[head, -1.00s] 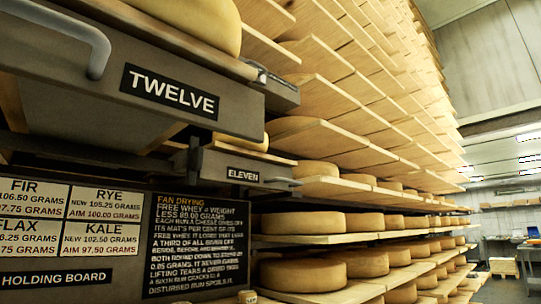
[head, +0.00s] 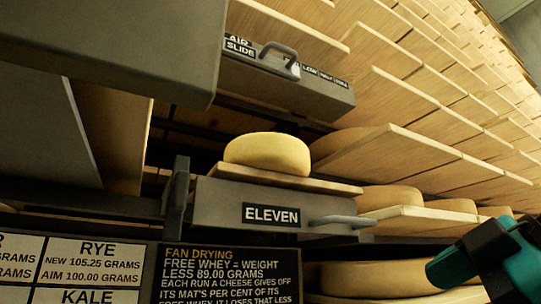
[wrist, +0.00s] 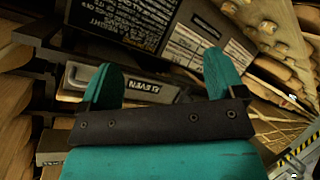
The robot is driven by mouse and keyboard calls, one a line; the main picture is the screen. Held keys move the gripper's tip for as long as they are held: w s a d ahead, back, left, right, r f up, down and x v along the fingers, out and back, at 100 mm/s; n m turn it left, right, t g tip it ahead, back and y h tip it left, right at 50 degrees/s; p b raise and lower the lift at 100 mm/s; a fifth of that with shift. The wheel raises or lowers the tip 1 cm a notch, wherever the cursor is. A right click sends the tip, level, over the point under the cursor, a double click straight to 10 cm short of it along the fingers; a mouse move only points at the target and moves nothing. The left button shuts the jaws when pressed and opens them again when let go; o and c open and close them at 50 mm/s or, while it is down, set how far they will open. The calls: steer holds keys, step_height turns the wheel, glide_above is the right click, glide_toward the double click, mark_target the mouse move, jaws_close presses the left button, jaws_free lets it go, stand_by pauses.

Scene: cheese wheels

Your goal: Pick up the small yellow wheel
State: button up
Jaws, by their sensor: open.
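A small yellow wheel (head: 267,153) sits flat on a wooden board on top of the grey drawer labelled ELEVEN (head: 225,206), near the middle of the head view. My gripper (head: 486,262) shows in part at the lower right of the head view, teal and black, apart from the wheel and to its right. In the wrist view its two teal fingers (wrist: 163,76) stand wide apart with nothing between them. The ELEVEN drawer front (wrist: 85,80) lies beyond the fingers there, tilted. I cannot make out the yellow wheel in the wrist view.
A large grey drawer (head: 120,35) overhangs at the upper left. An AIR SLIDE unit (head: 320,90) with a handle is above the wheel. Shelves with larger wheels (head: 385,197) run to the right. A black FAN DRYING sign (head: 228,280) is below.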

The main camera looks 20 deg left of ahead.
step_height(320, 180, up, 15)
steer(key=s+a+n+y+p, duration=0.1)
steer(key=a+n+y+p, duration=0.1)
steer(key=n+y, duration=0.35)
steer(key=n, duration=0.7)
glide_toward(288, 145)
steer(key=shift+m, duration=0.25)
steer(key=p+x, duration=0.1)
steer(key=p, duration=0.1)
steer(key=p+x, duration=0.4)
steer(key=shift+w+r, duration=0.2)
steer(key=shift+w, duration=0.1)
steer(key=p+x, duration=0.2)
steer(key=x, duration=0.1)
steer(key=p+x, duration=0.2)
steer(key=shift+s+a+f, duration=0.2)
steer(key=shift+a, duration=0.05)
steer(key=shift+w+a+f, duration=0.1)
steer(key=shift+a+f, duration=0.05)
steer(key=shift+a, duration=0.1)
steer(key=shift+c, duration=0.4)
steer(key=c, duration=1.4)
steer(key=shift+c, duration=0.7)
